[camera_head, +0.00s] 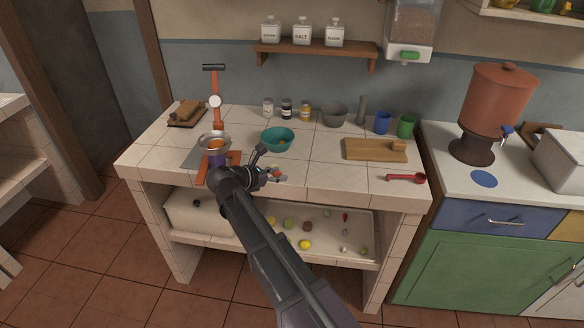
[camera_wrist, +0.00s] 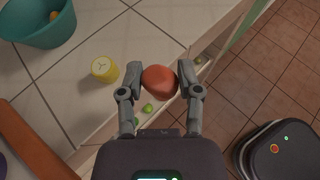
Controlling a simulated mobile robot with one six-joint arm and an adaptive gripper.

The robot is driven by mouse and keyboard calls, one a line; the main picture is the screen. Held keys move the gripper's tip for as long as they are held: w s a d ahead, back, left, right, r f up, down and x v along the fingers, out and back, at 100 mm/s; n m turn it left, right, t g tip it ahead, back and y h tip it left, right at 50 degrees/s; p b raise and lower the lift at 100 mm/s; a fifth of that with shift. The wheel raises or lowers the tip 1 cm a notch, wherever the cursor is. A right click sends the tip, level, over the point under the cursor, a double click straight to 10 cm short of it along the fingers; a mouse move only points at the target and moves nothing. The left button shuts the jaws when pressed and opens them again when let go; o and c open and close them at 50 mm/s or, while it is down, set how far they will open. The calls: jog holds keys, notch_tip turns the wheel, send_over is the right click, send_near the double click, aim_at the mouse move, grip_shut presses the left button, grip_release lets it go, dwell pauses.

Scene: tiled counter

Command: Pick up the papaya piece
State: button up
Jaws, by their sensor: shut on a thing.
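The papaya piece (camera_wrist: 159,82) is a rounded orange-red lump between the fingertips in the wrist view. My gripper (camera_wrist: 160,76) is shut on it, with one finger on each side, near the counter's front edge. In the head view my gripper (camera_head: 268,175) is at the front of the tiled counter, left of centre. My arm and wrist hide part of the counter there, and the papaya piece is too small to make out surely. Whether it touches the counter is unclear.
A teal bowl (camera_head: 278,134) stands behind my gripper. A yellow cylinder (camera_wrist: 104,69) is left of the fingers. An orange scale (camera_head: 216,112) with a metal pan stands to the left. A cutting board (camera_head: 368,150) and red spoon (camera_head: 405,178) lie right. A produce tray (camera_head: 345,212) is below.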

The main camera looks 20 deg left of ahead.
jog(key=shift+s+a+r, duration=0.1)
jog(key=shift+s+a, duration=0.5)
jog(key=shift+s, duration=0.35)
jog(key=shift+s+a+r, duration=0.1)
jog(key=shift+s+a, duration=0.5)
jog(key=shift+s, duration=0.35)
jog(key=shift+w+d, duration=0.1)
